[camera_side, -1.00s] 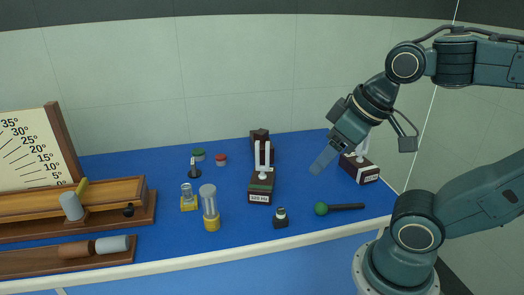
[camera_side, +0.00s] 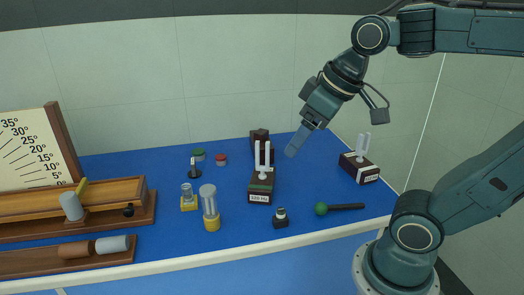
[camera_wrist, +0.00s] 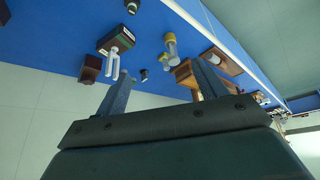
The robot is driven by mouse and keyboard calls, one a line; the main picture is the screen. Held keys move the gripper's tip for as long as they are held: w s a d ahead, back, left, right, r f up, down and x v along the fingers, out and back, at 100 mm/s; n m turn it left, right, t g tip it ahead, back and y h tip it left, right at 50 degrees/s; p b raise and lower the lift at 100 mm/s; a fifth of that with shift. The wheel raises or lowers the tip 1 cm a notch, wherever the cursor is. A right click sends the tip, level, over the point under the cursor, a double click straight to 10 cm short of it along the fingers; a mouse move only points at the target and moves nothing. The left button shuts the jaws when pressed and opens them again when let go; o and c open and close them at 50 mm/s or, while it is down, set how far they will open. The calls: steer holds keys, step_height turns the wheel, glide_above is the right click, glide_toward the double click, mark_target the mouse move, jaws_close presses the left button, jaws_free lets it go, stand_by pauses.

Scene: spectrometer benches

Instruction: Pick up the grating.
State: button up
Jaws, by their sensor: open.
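I cannot tell for certain which item is the grating. One candidate is a small dark stand with a pale upright top (camera_side: 194,169), left of the middle of the blue table. Another is a small black block with a short pale-topped post (camera_side: 281,217) near the front edge; it seems to show in the wrist view at the top (camera_wrist: 131,6). My gripper (camera_side: 297,143) is raised above the table's back right area, tilted down and left. It is apart from both candidates. In the wrist view its two fingers (camera_wrist: 163,80) are spread with nothing between them.
A tuning-fork box (camera_side: 262,185) stands mid-table with a dark box (camera_side: 261,141) behind. Another fork box (camera_side: 359,167) is right, a green-headed mallet (camera_side: 322,209) in front. Yellow-based glass pieces (camera_side: 210,207), pucks (camera_side: 221,159) and a wooden bench (camera_side: 105,199) are left.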

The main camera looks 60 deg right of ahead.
steer(key=w+d+r+n, duration=0.1)
steer(key=w+r+n, duration=0.15)
steer(key=w, duration=1.05)
steer(key=n+g+y, duration=0.2)
steer(key=n+y, duration=0.1)
steer(key=n, duration=0.2)
glide_above(193, 166)
steer(key=s+d, duration=0.2)
steer(key=d, duration=0.3)
step_height(193, 166, down, 19)
steer(key=shift+d+r, duration=0.15)
steer(key=shift+x, duration=4.3)
steer(key=shift+x, duration=2.6)
